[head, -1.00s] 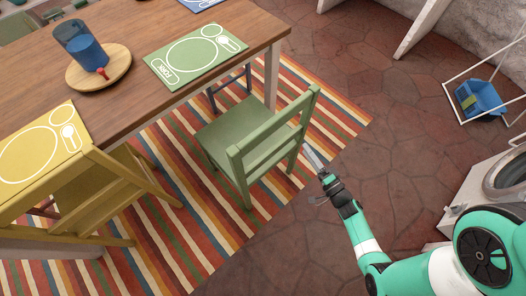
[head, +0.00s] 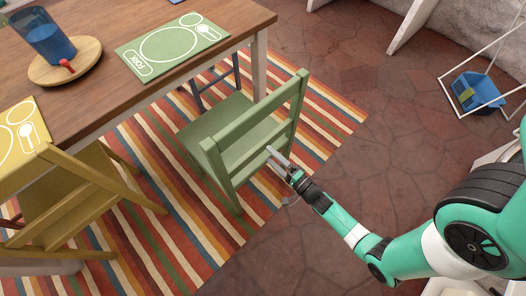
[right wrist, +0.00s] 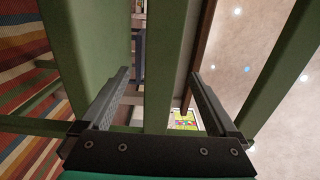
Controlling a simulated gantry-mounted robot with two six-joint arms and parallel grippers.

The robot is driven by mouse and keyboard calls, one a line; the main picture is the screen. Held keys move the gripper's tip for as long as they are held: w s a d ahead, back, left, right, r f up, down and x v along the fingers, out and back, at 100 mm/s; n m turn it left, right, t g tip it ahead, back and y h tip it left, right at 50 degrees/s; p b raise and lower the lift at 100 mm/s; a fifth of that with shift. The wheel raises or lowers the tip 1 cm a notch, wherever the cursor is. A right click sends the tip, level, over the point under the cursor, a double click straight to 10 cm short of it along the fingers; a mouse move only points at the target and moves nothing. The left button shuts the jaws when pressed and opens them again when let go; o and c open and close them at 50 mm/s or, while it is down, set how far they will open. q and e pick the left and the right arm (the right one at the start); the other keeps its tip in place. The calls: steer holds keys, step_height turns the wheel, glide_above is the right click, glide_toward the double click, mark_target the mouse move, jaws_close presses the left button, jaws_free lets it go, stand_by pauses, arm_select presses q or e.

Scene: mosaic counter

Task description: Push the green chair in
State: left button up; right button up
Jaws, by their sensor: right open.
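The green chair (head: 214,119) stands upright on the striped rug by the table's right side, its backrest toward my right arm. The front of its seat is close to the table (head: 120,25) edge, below the green placemat (head: 172,45). My right gripper (head: 273,153) is open at the backrest's outer side, near its lower slat. In the right wrist view, a green bar of the chair (right wrist: 155,40) runs between the spread fingers of the gripper (right wrist: 160,72). I cannot tell whether the fingers touch it. My left gripper is not in view.
A yellow chair (head: 75,190) stands at the left of the rug (head: 180,235). A blue cup (head: 52,45) is on a round wooden board (head: 80,68) on the table. A blue dustpan (head: 478,92) is at the right. The stone floor (head: 345,75) behind the green chair is clear.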

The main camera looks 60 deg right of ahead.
mark_target(263, 148)
steer(key=x, duration=0.6)
steer(key=shift+w+d+r, duration=0.1)
steer(key=shift+r, duration=0.05)
steer(key=shift+r, duration=0.1)
jaws_close()
